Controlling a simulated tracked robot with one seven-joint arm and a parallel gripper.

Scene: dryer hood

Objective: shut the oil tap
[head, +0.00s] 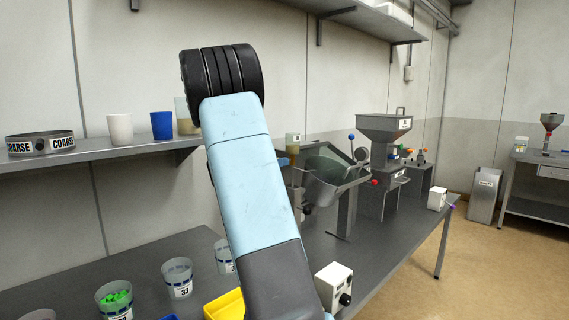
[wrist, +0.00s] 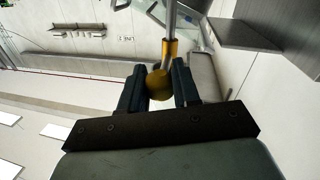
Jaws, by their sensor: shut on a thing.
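In the wrist view my gripper (wrist: 159,90) has its two dark fingers closed on either side of a rounded brass-yellow knob, which looks like the handle of the oil tap (wrist: 158,84). The knob sits beside a yellow collar (wrist: 169,48) on a grey metal rod. In the head view my pale blue arm crosses the middle of the picture and hides my gripper and the tap. I cannot tell from these views whether the tap is open or shut.
A grey hopper machine (head: 385,128) and a tilted clear-fronted hood (head: 333,170) stand on the bench behind my arm. Several cups, a yellow tray (head: 224,305) and a white box with a black knob (head: 333,285) are nearer. A wall shelf (head: 95,150) holds cups and a ring.

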